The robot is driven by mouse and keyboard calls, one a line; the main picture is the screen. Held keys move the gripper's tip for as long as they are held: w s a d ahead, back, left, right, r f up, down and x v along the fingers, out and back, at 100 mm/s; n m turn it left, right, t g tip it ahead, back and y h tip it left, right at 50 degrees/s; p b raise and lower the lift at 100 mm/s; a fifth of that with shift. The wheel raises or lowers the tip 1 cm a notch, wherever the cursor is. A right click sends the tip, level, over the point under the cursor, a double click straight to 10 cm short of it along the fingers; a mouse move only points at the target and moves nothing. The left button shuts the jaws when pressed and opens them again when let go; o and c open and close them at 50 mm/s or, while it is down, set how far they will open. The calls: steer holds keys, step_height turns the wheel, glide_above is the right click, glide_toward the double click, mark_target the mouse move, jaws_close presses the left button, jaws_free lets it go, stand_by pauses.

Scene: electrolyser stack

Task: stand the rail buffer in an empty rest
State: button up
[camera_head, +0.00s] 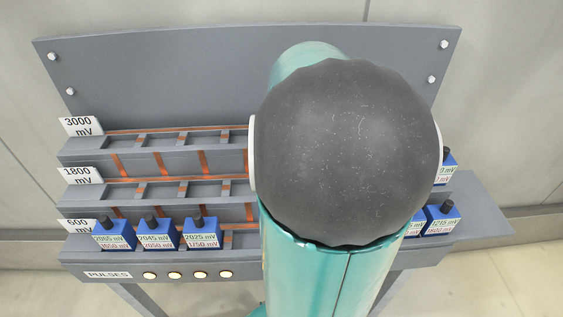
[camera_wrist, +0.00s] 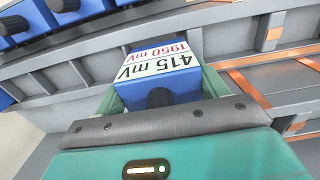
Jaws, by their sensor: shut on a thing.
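A blue box with a black knob (camera_wrist: 180,88), labelled 415 mV and 1950 mV, is between the teal fingers of my gripper (camera_wrist: 161,92) in the wrist view. I take it for the rail buffer. My gripper is shut on it. In the head view my arm hides both gripper and box. A stepped grey rack has a top shelf (camera_head: 185,145) marked 3000 mV and a middle shelf (camera_head: 180,191) marked 1800 mV; their visible rests are empty on the left. The lowest shelf (camera_head: 237,239) holds blue boxes. The rests behind my arm are hidden.
Three blue boxes (camera_head: 156,235) stand at the lower left. More blue boxes (camera_head: 438,219) show right of my arm. A tall grey back panel (camera_head: 160,85) rises behind the shelves. Several lit round lamps (camera_head: 175,275) line the front edge beside a PULSES label (camera_head: 108,275).

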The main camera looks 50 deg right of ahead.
steer(key=shift+s+f, duration=0.25)
steer(key=shift+f, duration=0.35)
steer(key=shift+w, duration=0.15)
steer(key=shift+f, duration=0.2)
steer(key=o, duration=1.3)
steer(key=shift+o, duration=0.2)
